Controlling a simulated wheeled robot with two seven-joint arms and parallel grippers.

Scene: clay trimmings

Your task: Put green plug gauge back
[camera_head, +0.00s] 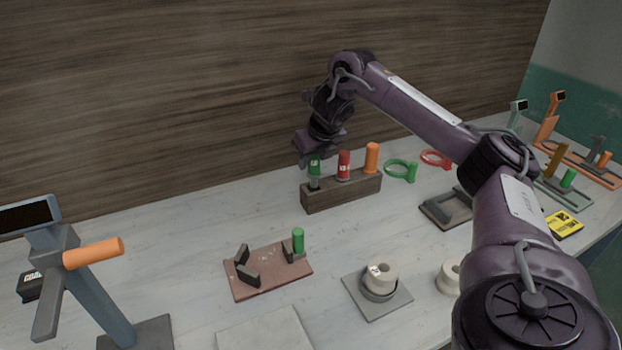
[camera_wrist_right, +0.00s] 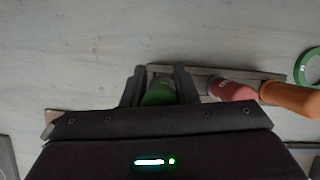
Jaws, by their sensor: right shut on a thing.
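The green plug gauge (camera_head: 314,168) is upright at the left end of the dark wooden rack (camera_head: 342,194). Its grey lower part shows at the rack's top; I cannot tell if it is fully seated. My right gripper (camera_head: 317,157) is above the rack, pointing down and shut on the green handle. In the right wrist view the green gauge (camera_wrist_right: 160,92) sits between the two dark fingers (camera_wrist_right: 159,88). A red plug gauge (camera_head: 344,165) and an orange one (camera_head: 371,157) stand in the rack to its right. My left gripper is not in view.
Green (camera_head: 401,171) and red (camera_head: 436,158) ring gauges lie right of the rack. In front are a reddish plate (camera_head: 268,283) with a green-handled part and a white ring on a grey plate (camera_head: 378,302). A blue-grey stand (camera_head: 88,290) is at left. Table left of the rack is clear.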

